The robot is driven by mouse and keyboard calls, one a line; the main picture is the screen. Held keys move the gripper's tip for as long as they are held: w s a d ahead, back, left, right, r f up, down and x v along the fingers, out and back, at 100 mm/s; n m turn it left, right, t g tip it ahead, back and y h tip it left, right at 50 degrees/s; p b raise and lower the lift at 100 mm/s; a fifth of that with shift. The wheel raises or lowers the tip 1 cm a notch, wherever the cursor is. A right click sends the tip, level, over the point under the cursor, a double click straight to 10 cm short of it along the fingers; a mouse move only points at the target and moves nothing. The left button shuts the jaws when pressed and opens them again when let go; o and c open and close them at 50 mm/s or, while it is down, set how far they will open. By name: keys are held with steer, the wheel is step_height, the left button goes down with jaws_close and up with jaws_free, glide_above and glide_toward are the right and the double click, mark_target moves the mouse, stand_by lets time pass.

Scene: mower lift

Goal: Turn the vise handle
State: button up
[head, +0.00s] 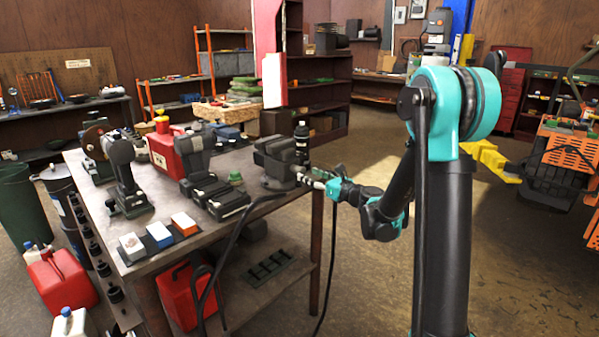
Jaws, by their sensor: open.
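The dark grey vise (277,160) is mounted at the right corner of the workbench (165,247). A light metal piece at its front, likely the screw end or handle (312,182), shows at small size just left of my gripper. My gripper (332,184) is at the end of my teal and black arm, which reaches in from the right. It is open, with its tips close to the front of the vise. I cannot tell whether they touch the handle. The handle's bar is mostly hidden or too small to make out.
A dark spray bottle (302,143) stands by the vise. A black cable (236,240) hangs over the front edge. Floor right of the bench is free; an orange mower (566,160) stands far right.

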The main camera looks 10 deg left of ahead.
mark_target(303, 172)
steer(key=x, duration=0.6)
steer(key=shift+s, duration=0.1)
steer(key=c, duration=1.2)
